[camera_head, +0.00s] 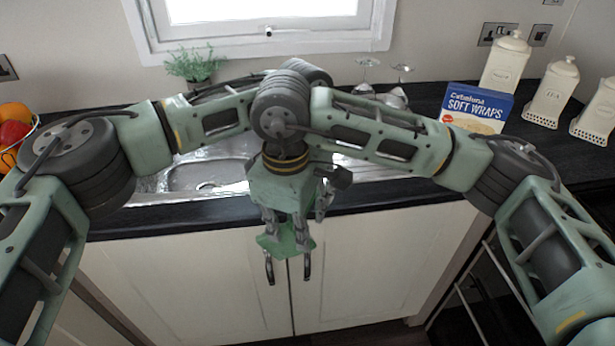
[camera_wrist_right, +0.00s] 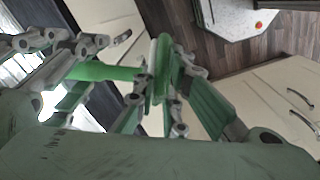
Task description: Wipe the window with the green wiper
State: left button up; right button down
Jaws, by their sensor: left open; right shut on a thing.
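The green wiper (camera_head: 272,244) hangs low in front of the white cupboard doors, below the counter edge. My right gripper (camera_head: 287,234) is shut on it. In the right wrist view the wiper's green handle (camera_wrist_right: 105,72) runs to the left from between the fingers. My left gripper (camera_head: 322,198) is open, close beside and slightly above the right one, mostly hidden behind the wrists. The window (camera_head: 262,12) is at the top behind the counter, with its white frame and sill; only its lower part shows.
The sink (camera_head: 205,178) is partly hidden under my arms. A potted plant (camera_head: 194,66) and upturned glasses (camera_head: 394,98) stand behind it. A Soft Wraps box (camera_head: 478,108) and cream canisters (camera_head: 550,92) stand right; a fruit bowl (camera_head: 14,130) stands left.

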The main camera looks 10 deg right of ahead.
pick_arm(q)
jog(key=shift+f, duration=0.95)
jog(key=shift+s+d, duration=0.15)
jog(key=shift+d, duration=0.05)
grip_shut()
pick_arm(e)
jog(key=c, duration=2.2)
grip_release()
jog(key=shift+a, duration=0.1)
pick_arm(q)
jog(key=shift+a, duration=0.1)
pick_arm(e)
jog(key=o, duration=0.5)
